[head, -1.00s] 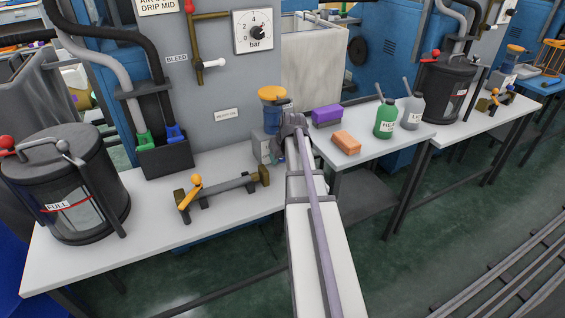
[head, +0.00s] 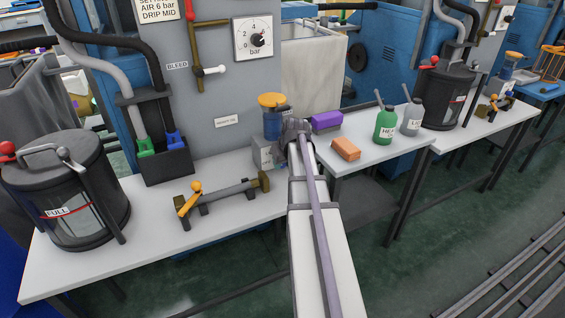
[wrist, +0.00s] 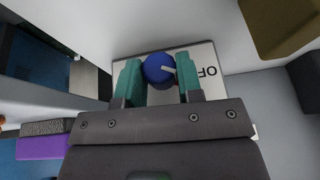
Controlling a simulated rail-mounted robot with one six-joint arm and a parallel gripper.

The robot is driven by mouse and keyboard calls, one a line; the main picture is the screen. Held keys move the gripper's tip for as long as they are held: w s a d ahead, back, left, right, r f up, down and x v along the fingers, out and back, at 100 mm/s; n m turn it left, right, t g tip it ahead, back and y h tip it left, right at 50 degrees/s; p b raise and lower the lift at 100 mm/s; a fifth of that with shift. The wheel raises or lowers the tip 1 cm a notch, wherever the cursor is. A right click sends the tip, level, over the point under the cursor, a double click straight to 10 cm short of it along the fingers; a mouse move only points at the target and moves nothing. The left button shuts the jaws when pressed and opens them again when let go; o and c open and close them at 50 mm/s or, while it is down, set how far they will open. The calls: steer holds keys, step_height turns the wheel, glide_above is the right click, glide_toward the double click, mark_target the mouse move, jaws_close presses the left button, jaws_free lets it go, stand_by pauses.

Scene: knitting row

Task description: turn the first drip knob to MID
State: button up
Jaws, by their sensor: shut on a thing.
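In the head view my gripper (head: 293,135) is at the oiler (head: 272,122), a blue bowl with an orange top on a grey box. My arm and gripper hide the knob there.
A brown-ended bar fixture with an orange lever (head: 228,191) is left of the oiler on the white bench (head: 150,225). A black FULL canister (head: 72,190) stands further left. A purple block (head: 327,121), orange block (head: 346,148) and green bottle (head: 384,125) are to the right.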

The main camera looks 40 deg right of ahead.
steer(key=y, duration=0.1)
steer(key=y+b, duration=0.1)
steer(key=y, duration=0.1)
steer(key=shift+s+d+f+m+t+b, duration=0.1)
steer(key=shift+d+f+m+t+b, duration=0.2)
steer(key=shift+t, duration=0.1)
steer(key=y+b, duration=0.1)
steer(key=t+y+b, duration=0.1)
steer(key=y+b, duration=0.1)
steer(key=shift+d+f+m+y, duration=0.1)
steer(key=shift+f+m+y, duration=0.1)
steer(key=shift+m+y, duration=0.15)
steer(key=m+t+y+b, duration=0.1)
steer(key=y+b, duration=0.1)
steer(key=b, duration=0.1)
steer(key=shift+f+y, duration=0.1)
steer(key=shift+y, duration=0.15)
steer(key=shift+d+t+y+b, duration=0.1)
steer(key=shift+t+y+b, duration=0.3)
steer(key=shift+y+b, duration=0.35)
steer(key=shift+r, duration=0.25)
steer(key=o, duration=0.9)
